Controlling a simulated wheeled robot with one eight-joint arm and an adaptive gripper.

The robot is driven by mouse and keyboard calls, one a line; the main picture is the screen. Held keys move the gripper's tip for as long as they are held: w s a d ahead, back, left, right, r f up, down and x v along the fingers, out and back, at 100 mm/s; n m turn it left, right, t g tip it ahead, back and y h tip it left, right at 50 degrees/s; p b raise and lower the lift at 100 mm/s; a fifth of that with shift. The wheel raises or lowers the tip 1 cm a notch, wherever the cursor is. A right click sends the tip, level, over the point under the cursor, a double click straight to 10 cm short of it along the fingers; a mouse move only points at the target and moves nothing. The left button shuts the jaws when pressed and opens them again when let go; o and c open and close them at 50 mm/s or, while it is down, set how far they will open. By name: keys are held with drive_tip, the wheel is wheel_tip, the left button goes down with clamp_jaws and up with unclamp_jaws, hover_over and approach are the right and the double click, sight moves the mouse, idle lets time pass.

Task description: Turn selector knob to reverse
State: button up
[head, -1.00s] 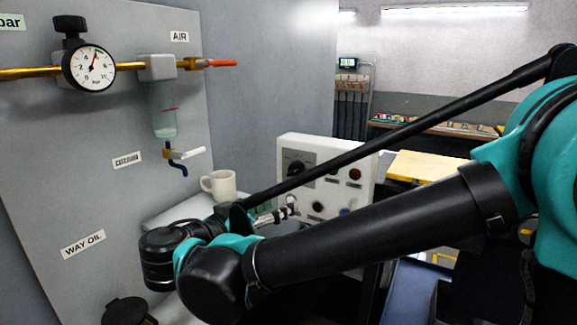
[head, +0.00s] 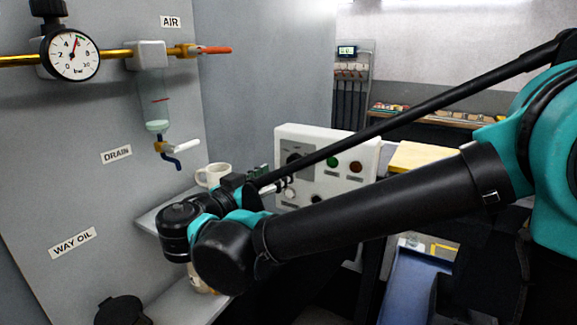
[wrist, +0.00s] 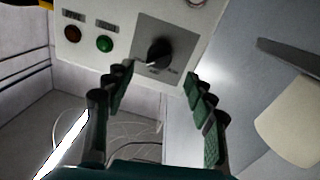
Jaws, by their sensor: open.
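The selector knob (wrist: 158,54) is black with a white pointer mark, on a dark square plate (wrist: 142,34) of the white control panel (wrist: 88,13). In the wrist view the panel appears upside down, and the mark points down and slightly left; the small lettering is unreadable. My gripper (wrist: 159,72) is open, its green-padded fingers either side of and below the knob in the picture. I see no contact, and nothing is between the fingers. In the head view the panel (head: 360,145) stands beyond my arm, whose rod partly covers the dark plate (head: 294,150).
A green button (wrist: 104,44) and a red-brown one (wrist: 73,33) sit beside the plate. A cream mug (head: 216,172) stands on a shelf left of the panel. A pressure gauge (head: 73,54) and a drain bowl (head: 156,110) are on the grey wall.

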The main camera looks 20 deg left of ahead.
sight(289, 165)
drive_tip(key=w, duration=0.4)
drive_tip(key=w+d, duration=0.1)
drive_tip(key=w, duration=0.1)
drive_tip(key=shift+w, duration=0.1)
drive_tip(key=c, duration=1.2)
